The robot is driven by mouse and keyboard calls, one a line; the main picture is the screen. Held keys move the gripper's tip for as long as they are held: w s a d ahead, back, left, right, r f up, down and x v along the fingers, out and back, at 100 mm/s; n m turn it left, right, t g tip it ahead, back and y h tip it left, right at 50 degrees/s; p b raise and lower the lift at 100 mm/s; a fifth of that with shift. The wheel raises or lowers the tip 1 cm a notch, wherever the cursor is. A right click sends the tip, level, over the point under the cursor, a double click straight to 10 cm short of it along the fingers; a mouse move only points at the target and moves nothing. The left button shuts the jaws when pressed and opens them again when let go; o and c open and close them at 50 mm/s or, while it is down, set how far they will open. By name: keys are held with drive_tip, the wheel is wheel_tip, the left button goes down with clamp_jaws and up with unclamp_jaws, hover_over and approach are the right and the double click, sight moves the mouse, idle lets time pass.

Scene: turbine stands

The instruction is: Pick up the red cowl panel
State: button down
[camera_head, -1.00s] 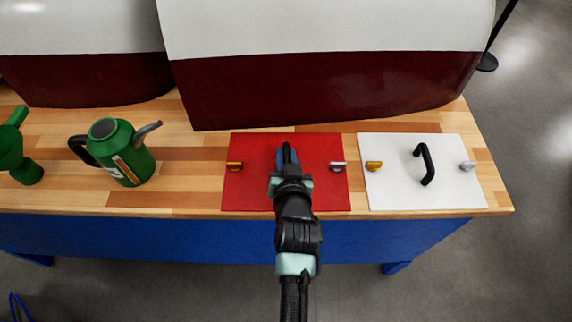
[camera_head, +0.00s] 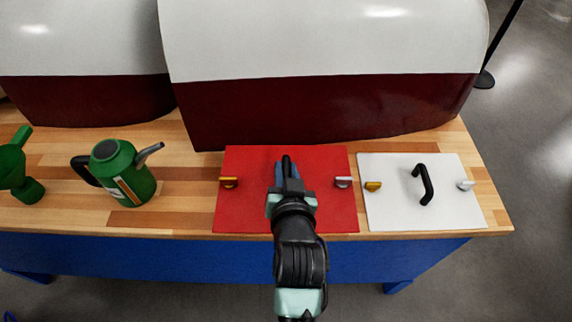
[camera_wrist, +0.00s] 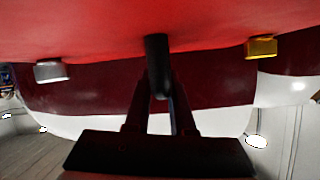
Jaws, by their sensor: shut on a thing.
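The red cowl panel (camera_head: 245,211) is a flat red square with a gold latch (camera_head: 229,182) at its left and a silver latch (camera_head: 343,182) at its right. My gripper (camera_head: 288,175) is shut on the panel's black handle, at its middle. The panel looks roughly level and a little above the wooden bench. In the wrist view the panel (camera_wrist: 100,25) fills the top, and the black handle (camera_wrist: 157,65) stands between my fingers. My gripper and wrist hide part of the panel in the head view.
A white panel (camera_head: 390,207) with a black handle lies on the bench (camera_head: 185,222) just right of the red one. A white and dark-red cowling (camera_head: 320,95) stands close behind. A green can (camera_head: 122,175) and a green funnel-like object (camera_head: 14,172) stand left.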

drive_tip(key=s+b, duration=0.1)
drive_tip(key=s, duration=1.6)
drive_tip(key=shift+r, duration=0.25)
drive_tip(key=c, duration=1.4)
unclamp_jaws()
drive_tip(key=shift+c, duration=0.2)
clamp_jaws()
drive_tip(key=shift+f, duration=0.1)
